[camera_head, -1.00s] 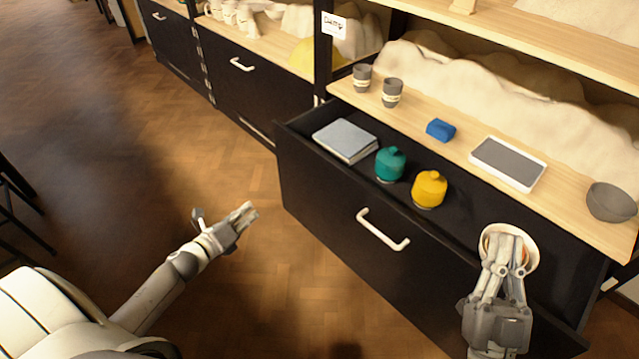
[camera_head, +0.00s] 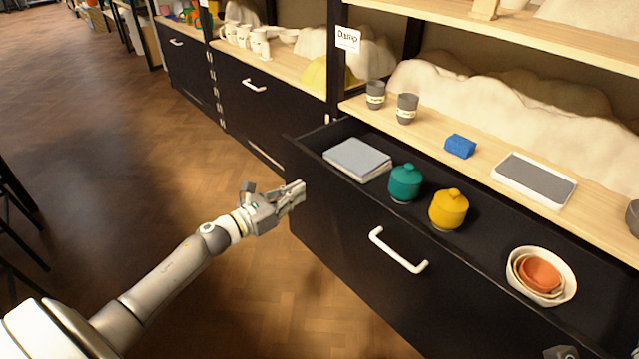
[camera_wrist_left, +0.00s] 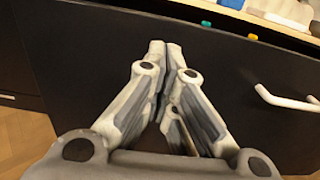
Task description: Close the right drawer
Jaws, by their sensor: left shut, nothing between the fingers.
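The right drawer (camera_head: 335,235) is a black drawer, pulled open, with a white bar handle (camera_head: 398,250). It holds grey flat books or slabs (camera_head: 358,159), a teal lidded jar (camera_head: 405,182), a yellow lidded jar (camera_head: 449,209) and nested bowls (camera_head: 541,277). My left gripper (camera_head: 300,188) is shut and empty at the drawer front's left end, left of the handle. In the left wrist view its fingertips (camera_wrist_left: 166,46) point at the black front; I cannot tell whether they touch. Only a bit of my right gripper (camera_head: 563,353) shows at the bottom edge.
Above the drawer, a wooden shelf (camera_head: 440,135) carries two dark cups (camera_head: 407,108), a blue block (camera_head: 460,146) and a grey-topped tray (camera_head: 534,180). A closed black drawer (camera_head: 250,110) stands to the left. The wooden floor (camera_head: 120,140) on the left is clear.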

